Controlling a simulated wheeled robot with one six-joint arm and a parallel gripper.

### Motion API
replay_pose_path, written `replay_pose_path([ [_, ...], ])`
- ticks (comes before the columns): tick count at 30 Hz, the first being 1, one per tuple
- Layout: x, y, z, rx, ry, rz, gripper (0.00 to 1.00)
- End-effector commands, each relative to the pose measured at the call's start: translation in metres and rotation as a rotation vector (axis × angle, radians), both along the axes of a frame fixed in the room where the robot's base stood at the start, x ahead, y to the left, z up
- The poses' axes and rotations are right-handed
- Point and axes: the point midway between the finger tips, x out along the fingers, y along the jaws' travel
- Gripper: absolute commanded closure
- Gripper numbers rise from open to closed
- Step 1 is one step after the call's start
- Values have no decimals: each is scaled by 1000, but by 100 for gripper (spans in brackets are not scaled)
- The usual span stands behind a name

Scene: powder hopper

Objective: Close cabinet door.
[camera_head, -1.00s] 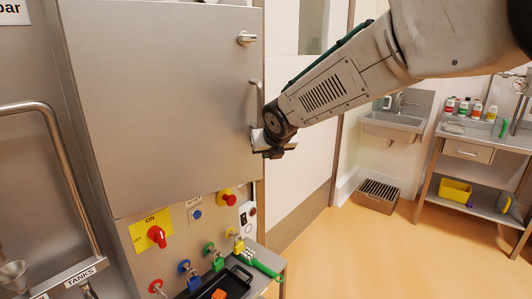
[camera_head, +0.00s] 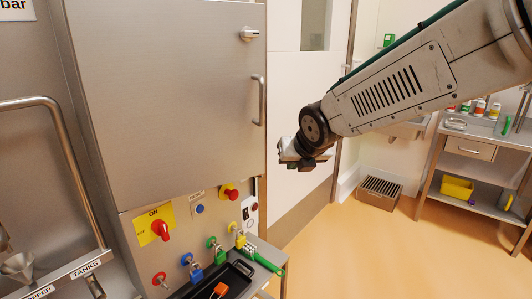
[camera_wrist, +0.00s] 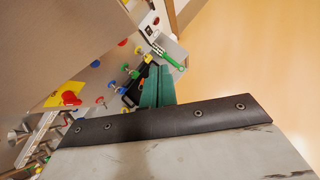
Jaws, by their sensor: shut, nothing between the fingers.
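The cabinet door (camera_head: 165,110) is a large steel panel at the left of the head view. It sits about flush with the cabinet front, with no clear gap along its edges. Its bar handle (camera_head: 261,101) is at the right edge, and a small latch handle (camera_head: 249,34) is near the top right. My gripper (camera_head: 288,161) is to the right of the door and below the bar handle, apart from both. It is shut and empty. In the wrist view its green fingers (camera_wrist: 157,87) are together, and the door (camera_wrist: 80,45) fills the upper left.
Below the door are a red switch on a yellow plate (camera_head: 161,231), several buttons and coloured padlocks. A small shelf holds a black tray (camera_head: 236,274) and a green brush (camera_head: 267,263). A sink and a side table (camera_head: 480,145) stand at the right.

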Motion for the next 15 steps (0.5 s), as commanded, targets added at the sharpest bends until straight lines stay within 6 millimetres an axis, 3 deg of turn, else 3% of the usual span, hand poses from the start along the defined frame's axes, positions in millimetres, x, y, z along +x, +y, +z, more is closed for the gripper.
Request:
replay_pose_path([
  [1,0,0,-19,65,-4,-38,100],
  [3,1,1,-39,192,-26,-102,100],
  [7,-3,6,-65,491,-60,-228,100],
  [11,-14,9,-70,849,-77,-338,100],
  [15,-27,11,-54,1202,-69,-392,100],
])
